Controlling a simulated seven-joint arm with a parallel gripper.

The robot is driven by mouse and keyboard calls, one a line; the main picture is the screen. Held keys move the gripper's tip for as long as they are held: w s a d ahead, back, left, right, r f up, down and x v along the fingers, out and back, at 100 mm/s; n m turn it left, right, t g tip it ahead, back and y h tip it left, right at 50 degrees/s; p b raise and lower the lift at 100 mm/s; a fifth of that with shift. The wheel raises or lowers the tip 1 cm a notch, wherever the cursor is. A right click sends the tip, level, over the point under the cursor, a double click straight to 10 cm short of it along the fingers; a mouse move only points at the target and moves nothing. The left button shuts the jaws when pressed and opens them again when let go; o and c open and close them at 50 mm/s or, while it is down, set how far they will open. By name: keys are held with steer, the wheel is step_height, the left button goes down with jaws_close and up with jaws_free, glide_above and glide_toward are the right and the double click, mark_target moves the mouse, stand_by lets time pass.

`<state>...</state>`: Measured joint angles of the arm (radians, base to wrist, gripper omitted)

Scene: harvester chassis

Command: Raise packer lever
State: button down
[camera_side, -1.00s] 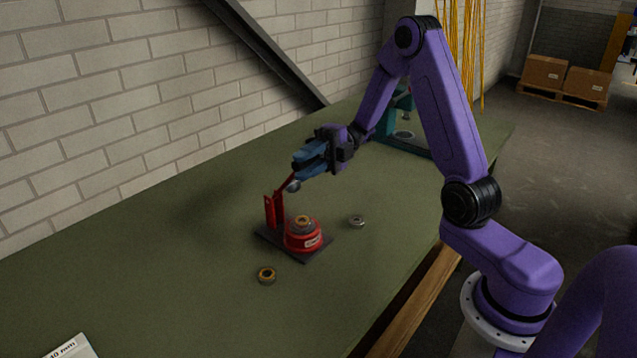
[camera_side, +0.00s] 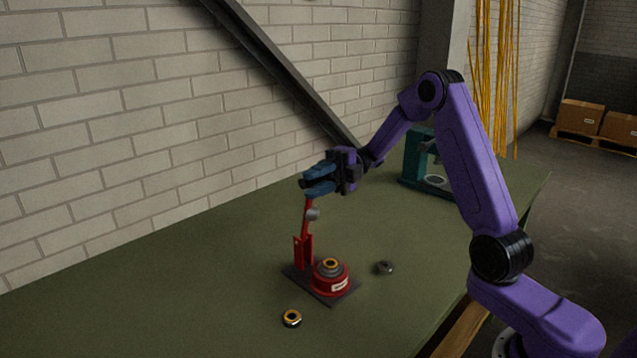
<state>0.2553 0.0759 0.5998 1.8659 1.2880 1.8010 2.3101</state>
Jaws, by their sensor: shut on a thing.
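The red packer lever (camera_side: 307,204) stands nearly upright above its red bracket (camera_side: 303,250), leaning slightly right. My gripper (camera_side: 312,182), with blue fingers, is shut on the lever's top end; the grip itself is partly hidden by the fingers. A grey rounded piece (camera_side: 313,214) hangs on the lever below the fingers. The packer's red round base (camera_side: 332,279) sits on a dark plate, with a grey and brass ring-shaped part (camera_side: 330,265) on top of it. The space above this part is clear.
A loose brass-coloured ring (camera_side: 291,318) lies in front of the packer and a small grey ring (camera_side: 384,267) to its right. A teal press-like stand (camera_side: 420,165) is at the back right. The green bench (camera_side: 150,300) is bare at left, along the brick wall.

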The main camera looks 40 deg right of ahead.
steer(key=shift+w+t, duration=0.5)
steer(key=shift+w, duration=0.05)
steer(key=c, duration=1)
jaws_free()
steer(key=shift+f, duration=0.1)
steer(key=shift+o, duration=0.2)
steer(key=shift+d, duration=0.1)
steer(key=d+g, duration=0.1)
steer(key=d, duration=1.6)
steer(key=shift+s, duration=0.2)
steer(key=shift+d, duration=0.1)
